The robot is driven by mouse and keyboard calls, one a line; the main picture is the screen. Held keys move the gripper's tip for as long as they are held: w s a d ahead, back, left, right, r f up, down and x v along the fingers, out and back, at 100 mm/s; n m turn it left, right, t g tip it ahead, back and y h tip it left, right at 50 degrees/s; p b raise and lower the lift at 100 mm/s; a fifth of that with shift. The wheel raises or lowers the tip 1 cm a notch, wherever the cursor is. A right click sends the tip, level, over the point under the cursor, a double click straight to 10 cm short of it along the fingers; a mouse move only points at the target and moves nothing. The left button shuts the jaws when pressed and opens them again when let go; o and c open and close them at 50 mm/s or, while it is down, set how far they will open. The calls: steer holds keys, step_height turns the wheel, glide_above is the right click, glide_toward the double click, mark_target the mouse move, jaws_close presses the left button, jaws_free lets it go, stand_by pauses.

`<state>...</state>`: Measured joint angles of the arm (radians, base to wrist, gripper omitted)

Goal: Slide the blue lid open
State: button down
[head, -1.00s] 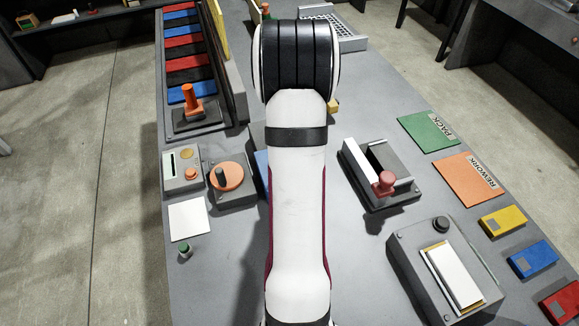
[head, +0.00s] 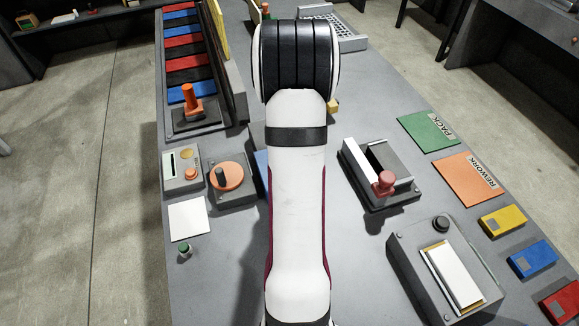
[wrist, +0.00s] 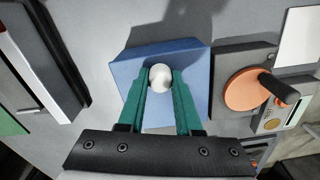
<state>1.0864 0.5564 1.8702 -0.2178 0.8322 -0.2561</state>
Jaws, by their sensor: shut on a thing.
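The blue lid (wrist: 192,60) fills the middle of the wrist view, with a round white knob (wrist: 161,78) on it. My gripper (wrist: 161,80) has its two green fingers on either side of the knob, shut on it. In the head view only a thin blue strip of the lid (head: 262,172) shows at the left of my arm; the arm hides the rest and the gripper. Whatever is under the lid is not visible.
A grey box with an orange dial (head: 228,176) stands close beside the lid. A grey fixture with a red knob (head: 385,181) is to the right of my arm. A white square (head: 189,220) lies at the left. Green (head: 429,132) and orange (head: 468,178) mats lie further right.

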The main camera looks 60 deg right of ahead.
stand_by(0.8)
steer(key=w+d, duration=0.8)
steer(key=c, duration=0.6)
jaws_free()
